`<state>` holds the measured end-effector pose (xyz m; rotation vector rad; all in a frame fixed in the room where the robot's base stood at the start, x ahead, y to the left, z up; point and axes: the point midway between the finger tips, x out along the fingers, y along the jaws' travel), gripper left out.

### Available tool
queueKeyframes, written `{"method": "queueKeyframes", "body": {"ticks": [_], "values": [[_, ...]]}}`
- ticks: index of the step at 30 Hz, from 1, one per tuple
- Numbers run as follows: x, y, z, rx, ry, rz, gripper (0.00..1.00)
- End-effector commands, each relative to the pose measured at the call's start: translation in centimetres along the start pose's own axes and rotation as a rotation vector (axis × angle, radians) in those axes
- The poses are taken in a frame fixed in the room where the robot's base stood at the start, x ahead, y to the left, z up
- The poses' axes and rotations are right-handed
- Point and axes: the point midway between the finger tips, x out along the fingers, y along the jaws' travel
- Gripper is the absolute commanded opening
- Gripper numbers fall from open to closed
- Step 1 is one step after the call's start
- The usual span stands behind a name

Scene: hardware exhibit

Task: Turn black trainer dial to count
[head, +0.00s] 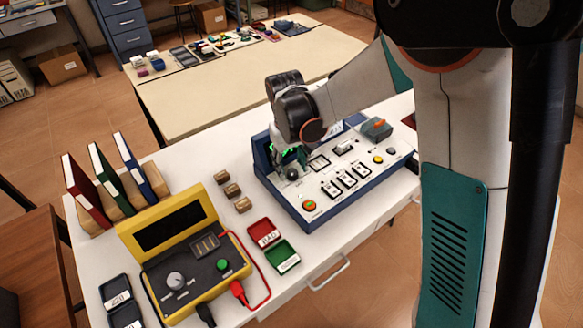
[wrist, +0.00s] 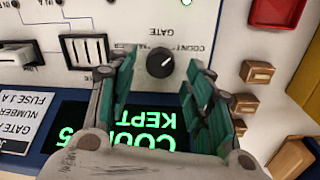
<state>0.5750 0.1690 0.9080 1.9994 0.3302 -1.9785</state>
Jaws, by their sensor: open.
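The black trainer dial (wrist: 160,63) sits on the white panel of the blue-edged trainer, with upside-down "GATE" and "COUNT" lettering above it in the wrist view. A pale mark shows on its face; I cannot tell the exact setting. My gripper (wrist: 162,72) is open, its teal-padded fingers on either side of the dial with visible gaps. I cannot tell how far its tips are above the panel. In the head view, my gripper (head: 291,160) is over the left part of the trainer (head: 312,212). The green-lit display (wrist: 140,135) reads "KEPT" upside down, partly hidden by the fingers.
Switches (head: 345,178) and an orange button (head: 309,205) share the panel. Left of the trainer are small wooden blocks (head: 232,190), red (head: 263,232) and green (head: 283,257) trays, and a yellow meter (head: 185,262) with leads. Binders (head: 110,180) stand farther left.

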Motion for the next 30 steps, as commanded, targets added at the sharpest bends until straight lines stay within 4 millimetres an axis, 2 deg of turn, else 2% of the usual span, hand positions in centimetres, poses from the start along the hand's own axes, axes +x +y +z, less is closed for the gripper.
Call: {"method": "queueKeyframes", "body": {"ticks": [9,15,21,30], "values": [[-6.5,0.0,0.1,0.000,0.000,0.000,0.47],[-9.2,0.0,0.0,0.000,0.000,0.000,0.47],[-10.2,0.0,0.0,0.000,0.000,0.000,0.47],[-10.2,0.0,0.0,0.000,0.000,0.000,0.47]]}}
